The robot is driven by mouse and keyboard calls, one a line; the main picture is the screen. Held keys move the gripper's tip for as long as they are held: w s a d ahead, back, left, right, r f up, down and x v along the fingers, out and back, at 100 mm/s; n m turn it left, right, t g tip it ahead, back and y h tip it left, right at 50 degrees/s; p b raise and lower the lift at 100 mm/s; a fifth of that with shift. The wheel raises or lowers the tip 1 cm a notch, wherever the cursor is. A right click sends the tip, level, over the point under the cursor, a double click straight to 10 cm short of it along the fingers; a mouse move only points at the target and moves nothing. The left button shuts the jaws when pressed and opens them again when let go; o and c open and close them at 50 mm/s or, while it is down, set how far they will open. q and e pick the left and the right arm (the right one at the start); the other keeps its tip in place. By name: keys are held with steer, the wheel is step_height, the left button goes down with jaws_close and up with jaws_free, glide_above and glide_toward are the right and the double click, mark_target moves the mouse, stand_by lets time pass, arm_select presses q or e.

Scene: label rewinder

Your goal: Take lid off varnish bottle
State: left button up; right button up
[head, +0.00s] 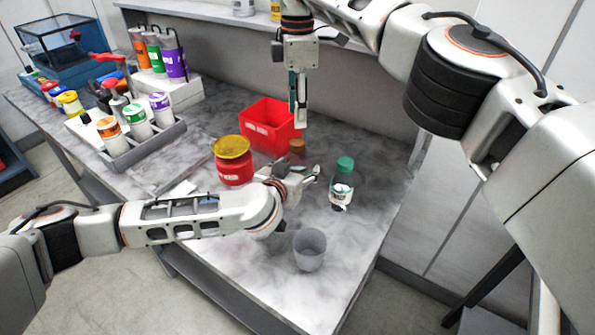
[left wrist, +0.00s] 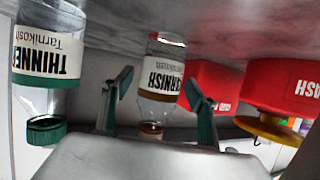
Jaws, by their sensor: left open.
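The varnish bottle (left wrist: 161,82) is clear with a white label and a brown lid (left wrist: 151,131). It appears upside down in the left wrist view, between the spread fingers of my left gripper (left wrist: 160,76). In the head view its brown lid (head: 297,146) shows just behind my left gripper (head: 303,176), which hides most of the bottle. My left gripper is open and low over the table. My right gripper (head: 299,122) points down just above the brown lid, apparently apart from it. Its fingers overlap from this side, so their opening is unclear.
A thinner bottle (head: 341,186) with a green lid stands right of the varnish. A red jar (head: 235,168) with a yellow lid stands left, a red bin (head: 268,128) behind. A grey cup (head: 309,250) sits in front. A bottle rack (head: 146,147) is farther left.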

mark_target(297, 142)
arm_select(q)
jaws_close()
arm_select(e)
steer(key=m, duration=1.3)
steer(key=shift+f, duration=4.05)
jaws_close()
